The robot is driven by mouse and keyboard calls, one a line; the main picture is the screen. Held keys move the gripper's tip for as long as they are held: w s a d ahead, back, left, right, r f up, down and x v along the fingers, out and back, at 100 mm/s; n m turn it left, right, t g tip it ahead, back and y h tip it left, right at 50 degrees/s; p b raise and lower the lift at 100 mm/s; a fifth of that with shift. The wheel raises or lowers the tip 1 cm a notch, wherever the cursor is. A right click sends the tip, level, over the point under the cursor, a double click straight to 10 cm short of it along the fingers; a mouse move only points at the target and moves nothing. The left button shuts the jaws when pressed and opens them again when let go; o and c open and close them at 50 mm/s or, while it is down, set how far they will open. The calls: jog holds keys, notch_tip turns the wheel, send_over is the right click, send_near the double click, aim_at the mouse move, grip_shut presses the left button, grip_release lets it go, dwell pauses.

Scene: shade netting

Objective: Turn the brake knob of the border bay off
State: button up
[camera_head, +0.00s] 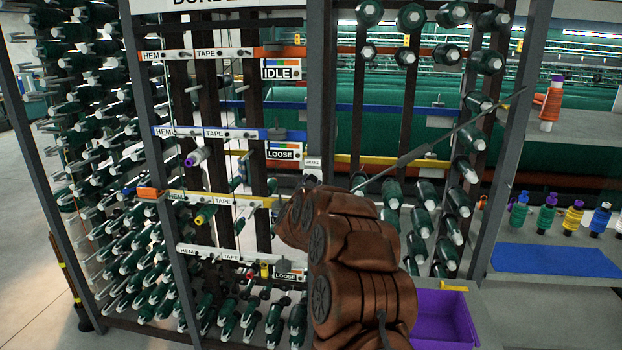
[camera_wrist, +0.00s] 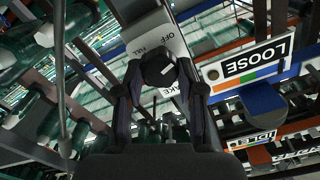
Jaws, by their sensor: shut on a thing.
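The black brake knob (camera_wrist: 160,68) shows in the wrist view with a pale mark on its face. I cannot tell exactly which setting the mark points to. In the head view the small white BRAKE label (camera_head: 312,163) shows on the grey post of the border bay.
Left of the post are rails with HEM and TAPE labels, an IDLE sign (camera_head: 282,70) and a LOOSE sign (camera_head: 284,151). The LOOSE sign also shows close beside my gripper in the wrist view (camera_wrist: 254,64). A purple bin (camera_head: 455,322) stands at lower right.

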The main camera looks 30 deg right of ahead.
jog(key=n+p, duration=0.2)
jog(key=n, duration=0.2)
jog(key=shift+f+n+p, duration=0.1)
jog(key=shift+n+p, duration=0.3)
dwell(0.4)
jog(key=o, duration=1.1)
jog(key=shift+o, duration=0.2)
jog(key=shift+a, duration=0.1)
jog(key=v, duration=1.2)
